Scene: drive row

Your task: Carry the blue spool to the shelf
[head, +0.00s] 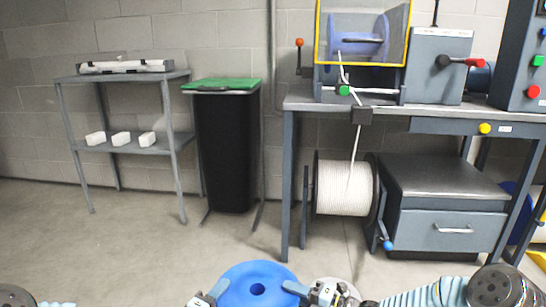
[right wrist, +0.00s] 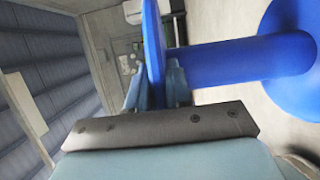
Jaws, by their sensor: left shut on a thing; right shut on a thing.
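The blue spool (head: 236,279) is at the bottom middle of the head view, seen from above with its centre hole showing. My left gripper (head: 217,289) is shut on the left side of its rim. My right gripper (head: 296,288) is shut on the right side of its rim. In the right wrist view the near flange of the blue spool (right wrist: 152,45) stands between the fingers (right wrist: 156,88), with the core and far flange to the right. The grey shelf (head: 165,139) stands against the wall at the left, well away from the spool.
White blocks (head: 120,139) sit on the shelf's lower board and a tray with white rolls (head: 123,66) on its top. A black bin with a green lid (head: 222,85) stands beside it. A workbench (head: 287,160) with a white cable reel (head: 340,188) underneath is right. Floor before the shelf is clear.

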